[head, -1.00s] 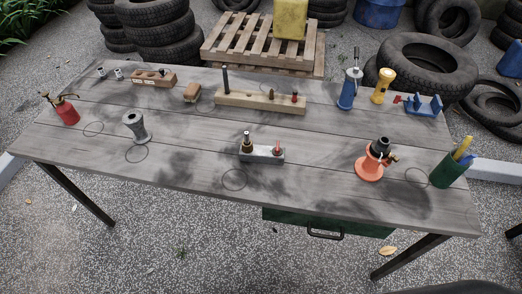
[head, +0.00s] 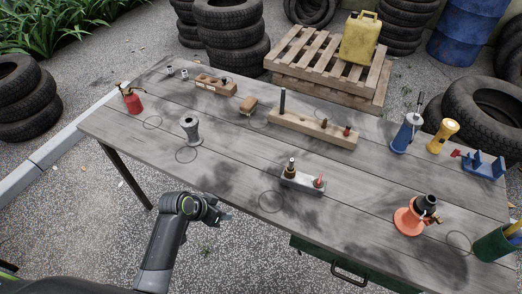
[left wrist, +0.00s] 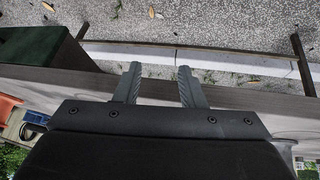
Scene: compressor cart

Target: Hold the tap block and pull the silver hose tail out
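A small grey block (head: 303,181) lies near the table's front middle, with a brass-and-dark upright piece (head: 290,169) and a red-tipped piece (head: 319,181) standing on it. An orange round-based stand (head: 408,222) with a dark top and a brass side fitting is to its right. I cannot tell for certain which is the tap block, and no silver hose tail is clearly made out. My left gripper (head: 218,211) is near the table's front edge, left of the grey block and apart from it. In the left wrist view its fingers (left wrist: 158,72) are spread and empty. My right gripper is out of view.
The wooden table (head: 237,215) also bears a grey spool-shaped piece (head: 190,130), a long wooden block with pegs (head: 310,130), a red oil can (head: 132,103), a blue pump-like tool (head: 405,135) and a green cup (head: 492,245). A green drawer (head: 325,262) hangs under the front edge.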

